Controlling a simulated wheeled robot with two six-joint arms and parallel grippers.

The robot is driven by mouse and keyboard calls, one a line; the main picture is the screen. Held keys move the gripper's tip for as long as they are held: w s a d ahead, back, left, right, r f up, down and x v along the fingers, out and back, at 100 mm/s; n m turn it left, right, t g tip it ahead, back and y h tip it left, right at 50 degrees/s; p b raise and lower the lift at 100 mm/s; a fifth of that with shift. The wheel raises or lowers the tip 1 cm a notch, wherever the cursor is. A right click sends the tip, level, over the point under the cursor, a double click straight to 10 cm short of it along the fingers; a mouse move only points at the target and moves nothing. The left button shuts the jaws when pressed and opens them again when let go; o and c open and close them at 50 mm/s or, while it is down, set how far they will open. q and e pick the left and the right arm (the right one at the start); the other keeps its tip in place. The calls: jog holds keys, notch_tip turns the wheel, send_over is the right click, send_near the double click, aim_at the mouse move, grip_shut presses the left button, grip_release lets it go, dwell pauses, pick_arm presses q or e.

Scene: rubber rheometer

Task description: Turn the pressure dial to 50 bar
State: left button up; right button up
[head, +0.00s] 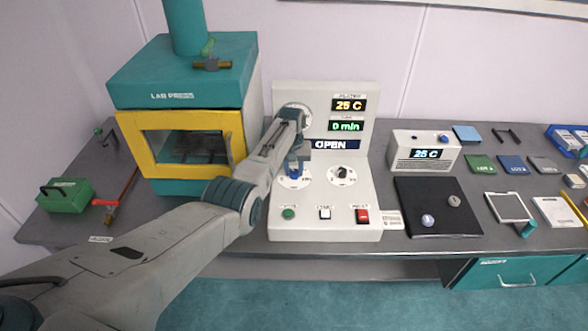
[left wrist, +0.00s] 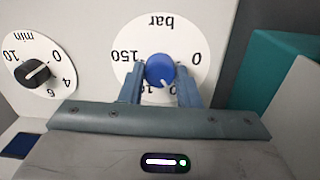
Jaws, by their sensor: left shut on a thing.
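The pressure dial is a white disc (left wrist: 183,35) marked "bar", upside down in the left wrist view, with 150 at left and 0 at right. Its blue knob (left wrist: 160,69) sits at the centre, and a light mark shows near its lower edge. My left gripper (left wrist: 160,82) has one finger on each side of the knob and is shut on it. The fingers hide the lower scale, so the exact reading is unclear. In the head view the left gripper (head: 295,165) reaches down over the blue knob (head: 293,174) on the white panel (head: 325,185). My right gripper is out of view.
The black minutes dial (head: 342,173) is close beside the pressure dial. Green, white and red buttons (head: 325,213) line the panel's lower part. Displays read 25 C, 0 min and OPEN (head: 335,145). The teal and yellow lab press (head: 185,80) stands left of the panel.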

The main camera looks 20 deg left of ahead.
aim_at(293, 171)
pick_arm(q)
jog(key=shift+w+r, duration=0.1)
jog(key=shift+r, duration=0.05)
jog(key=o, duration=1)
jog(key=shift+c, duration=0.2)
notch_tip(293, 171, up, 11)
jog(key=b, duration=0.3)
jog(key=shift+a, duration=0.2)
jog(key=shift+f, duration=0.25)
